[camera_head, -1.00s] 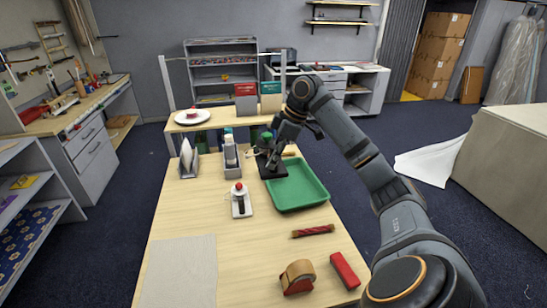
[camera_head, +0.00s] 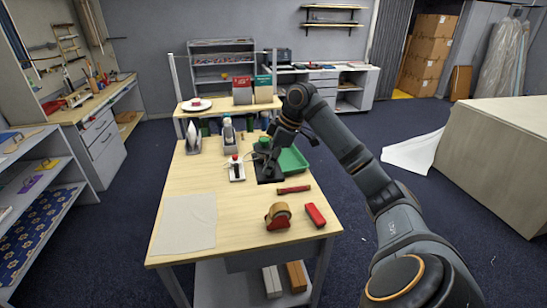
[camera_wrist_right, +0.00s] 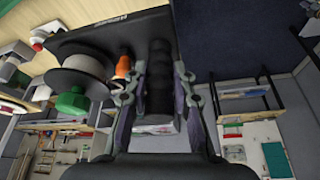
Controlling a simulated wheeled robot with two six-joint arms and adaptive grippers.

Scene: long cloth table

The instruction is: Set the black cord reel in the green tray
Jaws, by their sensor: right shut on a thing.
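The black cord reel (camera_head: 267,174) has a flat black base, a pale spool (camera_wrist_right: 88,66), a green knob (camera_wrist_right: 72,101) and a ribbed black handle (camera_wrist_right: 159,95). My right gripper (camera_head: 271,152) is shut on this handle, as the right wrist view (camera_wrist_right: 159,72) shows. In the head view the reel overlaps the front left part of the green tray (camera_head: 293,162) and hides some of it. I cannot tell its height above the table. The tray lies on the table's right side, and what shows of it is empty. My left gripper is not in view.
A red-handled rod (camera_head: 294,189), a tape dispenser (camera_head: 278,216) and a red block (camera_head: 316,214) lie in front of the tray. A white device with a red knob (camera_head: 237,170) stands left of the reel. Grey holders (camera_head: 230,142) stand behind. A pale cloth (camera_head: 186,224) covers the front left.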

